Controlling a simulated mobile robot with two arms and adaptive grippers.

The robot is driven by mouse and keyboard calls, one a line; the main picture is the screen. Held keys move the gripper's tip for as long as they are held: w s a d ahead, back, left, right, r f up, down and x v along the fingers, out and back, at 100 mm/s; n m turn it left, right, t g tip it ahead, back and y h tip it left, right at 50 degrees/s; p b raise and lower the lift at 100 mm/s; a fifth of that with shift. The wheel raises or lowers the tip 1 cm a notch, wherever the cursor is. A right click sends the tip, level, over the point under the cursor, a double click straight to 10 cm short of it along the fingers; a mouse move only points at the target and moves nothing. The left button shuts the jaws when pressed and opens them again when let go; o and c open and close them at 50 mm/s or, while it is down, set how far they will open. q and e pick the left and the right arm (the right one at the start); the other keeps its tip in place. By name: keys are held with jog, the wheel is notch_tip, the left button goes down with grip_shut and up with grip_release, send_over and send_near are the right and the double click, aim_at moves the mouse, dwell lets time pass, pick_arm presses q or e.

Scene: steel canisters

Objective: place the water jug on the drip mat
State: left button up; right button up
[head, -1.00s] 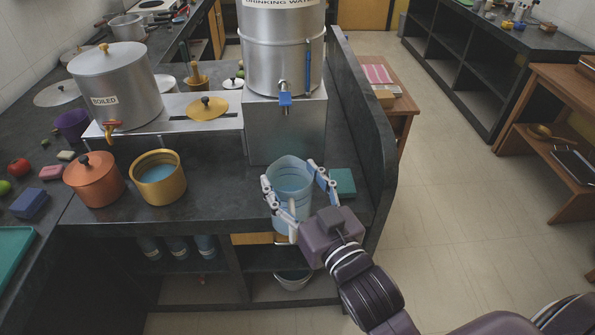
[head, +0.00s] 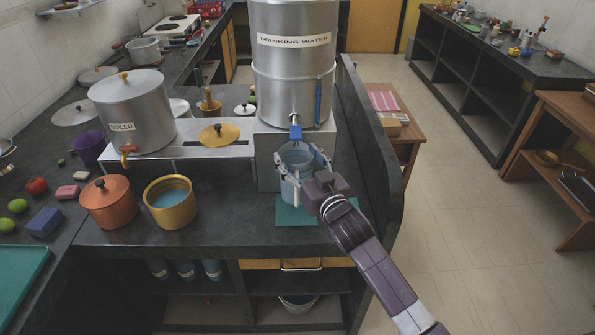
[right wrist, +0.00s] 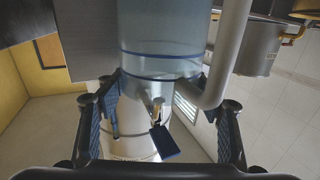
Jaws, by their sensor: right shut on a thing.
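The clear blue-tinted water jug (head: 290,190) is upright, directly in front of the drinking-water canister and below its tap (head: 295,131). My right gripper (head: 303,165) is shut around the jug's sides. The teal drip mat (head: 293,216) lies flat on the dark counter beneath the jug and shows around its base. I cannot tell whether the jug touches it. In the right wrist view the jug (right wrist: 160,45) fills the upper middle between my fingers, with its pale handle (right wrist: 228,55) on the right. My left gripper is not in view.
The steel drinking-water canister (head: 293,75) stands on a metal stand close behind the jug. A brass pot (head: 171,205) and a copper pot (head: 108,203) stand to the left. A raised dark ledge (head: 375,150) borders the counter on the right. Counter between brass pot and mat is clear.

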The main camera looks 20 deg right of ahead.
aim_at(302, 178)
notch_tip(302, 178, down, 5)
jog(key=shift+s+a+r, duration=0.1)
jog(key=shift+p, duration=0.35)
jog(key=shift+w+f, duration=0.2)
jog(key=shift+f, duration=0.15)
jog(key=shift+f, duration=0.1)
jog(key=o, duration=2.1)
jog(key=shift+s+f, duration=0.1)
jog(key=shift+f, duration=0.05)
jog(key=s, duration=0.4)
jog(key=s+d+b, duration=0.1)
jog(key=s, duration=0.7)
jog(key=shift+d, duration=0.25)
